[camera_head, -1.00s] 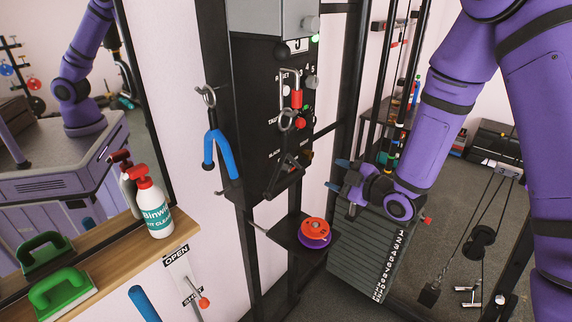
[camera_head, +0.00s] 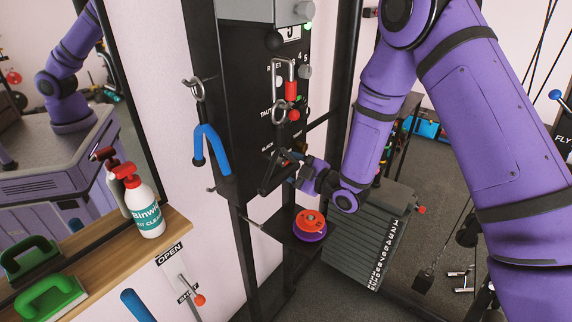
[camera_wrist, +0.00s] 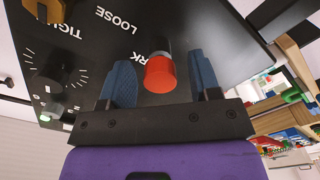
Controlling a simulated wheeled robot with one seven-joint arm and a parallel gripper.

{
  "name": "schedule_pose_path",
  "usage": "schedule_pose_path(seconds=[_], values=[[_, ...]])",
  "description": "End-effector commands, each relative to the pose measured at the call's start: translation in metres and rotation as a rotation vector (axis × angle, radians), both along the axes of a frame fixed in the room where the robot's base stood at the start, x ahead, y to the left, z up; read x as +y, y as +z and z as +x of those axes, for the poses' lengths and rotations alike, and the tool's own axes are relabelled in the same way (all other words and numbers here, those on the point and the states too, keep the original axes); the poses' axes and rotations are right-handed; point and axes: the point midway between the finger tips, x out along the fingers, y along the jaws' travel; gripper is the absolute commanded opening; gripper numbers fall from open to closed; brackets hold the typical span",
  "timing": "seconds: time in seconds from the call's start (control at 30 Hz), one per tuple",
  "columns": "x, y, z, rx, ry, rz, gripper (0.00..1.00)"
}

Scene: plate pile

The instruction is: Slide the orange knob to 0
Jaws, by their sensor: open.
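In the wrist view, a red-orange round knob (camera_wrist: 160,74) on a short dark stem stands out from a black panel (camera_wrist: 215,35). My gripper (camera_wrist: 160,85) is open, with one blue finger on each side of the knob; I cannot tell whether they touch it. An amber knob (camera_wrist: 45,9) shows at the top left, partly cut off. In the head view my gripper (camera_head: 287,168) is at the lower part of the black panel (camera_head: 250,110), and its fingertips are hard to make out. No 0 mark is legible.
An orange and purple disc stack (camera_head: 310,222) sits on a dark shelf below my gripper. A red-handled part (camera_head: 291,90) hangs on the panel above. A blue forked handle (camera_head: 213,148) is at its left side. A spray bottle (camera_head: 146,205) stands on the wooden ledge (camera_head: 100,252).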

Motion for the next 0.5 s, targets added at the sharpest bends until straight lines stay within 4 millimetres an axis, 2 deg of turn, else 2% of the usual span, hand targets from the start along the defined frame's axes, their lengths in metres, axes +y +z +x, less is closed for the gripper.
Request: schedule_pose_path(seconds=[0.2,0.5], values=[[0.015,0.000,0.012,0.000,-0.001,-0.001,0.57],[0.017,0.000,0.014,0.001,-0.001,-0.001,0.57]])
